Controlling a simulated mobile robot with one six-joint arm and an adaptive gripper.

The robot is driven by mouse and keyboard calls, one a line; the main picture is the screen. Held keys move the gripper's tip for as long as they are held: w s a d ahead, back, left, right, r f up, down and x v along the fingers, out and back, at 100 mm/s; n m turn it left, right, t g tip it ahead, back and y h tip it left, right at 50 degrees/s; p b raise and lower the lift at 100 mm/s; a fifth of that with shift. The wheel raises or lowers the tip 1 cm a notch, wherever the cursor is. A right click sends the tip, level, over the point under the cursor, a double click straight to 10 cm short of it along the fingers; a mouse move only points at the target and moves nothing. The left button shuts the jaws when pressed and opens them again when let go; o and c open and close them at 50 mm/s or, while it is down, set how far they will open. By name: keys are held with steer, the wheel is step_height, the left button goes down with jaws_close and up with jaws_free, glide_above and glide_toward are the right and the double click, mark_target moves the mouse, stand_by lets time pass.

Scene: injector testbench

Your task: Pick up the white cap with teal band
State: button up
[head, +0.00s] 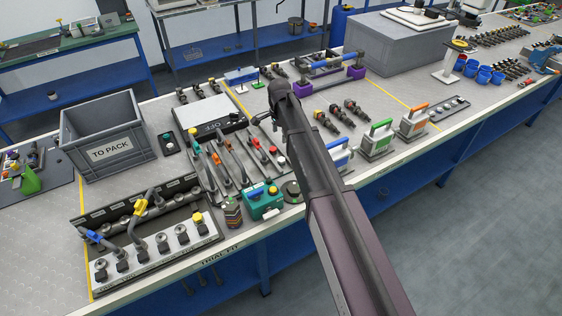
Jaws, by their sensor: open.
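I cannot make out a white cap with a teal band for certain in the head view; it may be too small or hidden behind my arm. A small white-topped piece (281,160) lies among the tools just left of my arm, but no teal band can be told on it. My arm reaches from the lower right across the bench. My gripper (262,118) is at its far end, over the bench to the right of the scale (210,116). It is small and partly hidden by the arm; it is open, and nothing shows in it.
A grey TO PACK crate (110,148) stands at the left. A rack with hoses (150,240) is at the front left, a teal box with a yellow button (263,203) nearer the middle. Green- and orange-handled units (378,140) stand right of my arm. A grey block (395,50) is behind.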

steer(key=b, duration=0.9)
glide_above(280, 160)
step_height(280, 160, down, 9)
steer(key=shift+r, duration=0.2)
stand_by(0.4)
steer(key=shift+w+d+f+b, duration=0.1)
steer(key=shift+w+f+b, duration=0.05)
steer(key=shift+f+b, duration=2.35)
steer(key=shift+f, duration=0.1)
steer(key=c, duration=0.9)
